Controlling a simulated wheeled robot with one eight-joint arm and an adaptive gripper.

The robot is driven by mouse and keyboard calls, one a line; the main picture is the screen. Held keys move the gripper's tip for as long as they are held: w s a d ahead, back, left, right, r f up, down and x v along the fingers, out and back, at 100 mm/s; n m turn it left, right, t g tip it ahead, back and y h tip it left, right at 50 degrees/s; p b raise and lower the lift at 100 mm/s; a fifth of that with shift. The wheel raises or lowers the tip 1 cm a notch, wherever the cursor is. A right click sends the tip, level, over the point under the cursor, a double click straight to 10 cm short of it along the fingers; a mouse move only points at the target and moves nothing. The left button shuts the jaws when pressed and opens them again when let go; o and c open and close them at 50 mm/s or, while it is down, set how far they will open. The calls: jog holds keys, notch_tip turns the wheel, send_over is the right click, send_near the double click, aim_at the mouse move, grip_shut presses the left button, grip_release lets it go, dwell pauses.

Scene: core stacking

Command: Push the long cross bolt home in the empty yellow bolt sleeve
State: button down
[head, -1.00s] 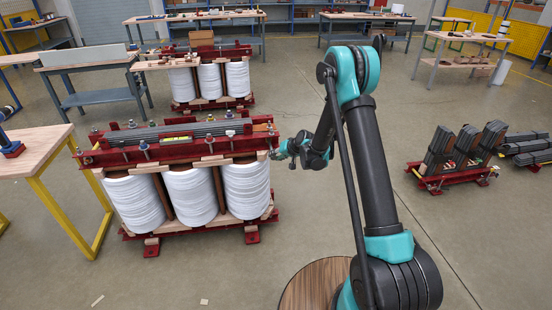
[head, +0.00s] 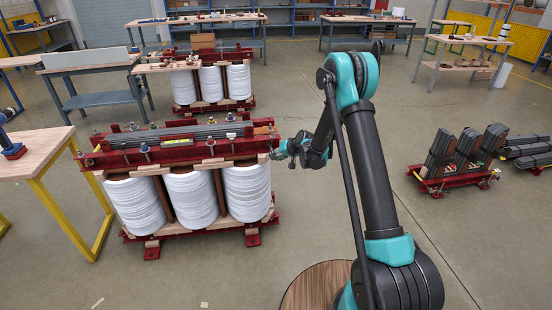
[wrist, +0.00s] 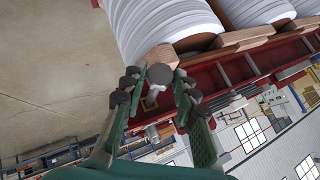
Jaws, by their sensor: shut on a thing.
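My gripper (wrist: 157,88) shows in the wrist view with its two dark-padded fingers on either side of the long cross bolt (wrist: 160,74). The bolt shows a round grey head and a short bright shank between the fingers. In the head view my gripper (head: 278,152) is at the right end of the red upper clamp beam (head: 190,153) of the near core. The bolt is too small to make out there.
White coils (head: 192,197) stand under the beam, with a wood block (wrist: 160,58) close beyond the bolt head in the wrist view. A wooden-topped table (head: 35,152) with yellow legs stands left. A second core (head: 212,82) stands behind.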

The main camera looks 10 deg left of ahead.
aim_at(271, 147)
jog(key=shift+w+a, duration=0.5)
jog(key=shift+w, duration=1.15)
jog(key=shift+w+a, duration=0.45)
jog(key=shift+w, duration=1.25)
jog(key=shift+w+a, duration=0.5)
jog(key=shift+w, duration=1.15)
jog(key=shift+s, duration=0.15)
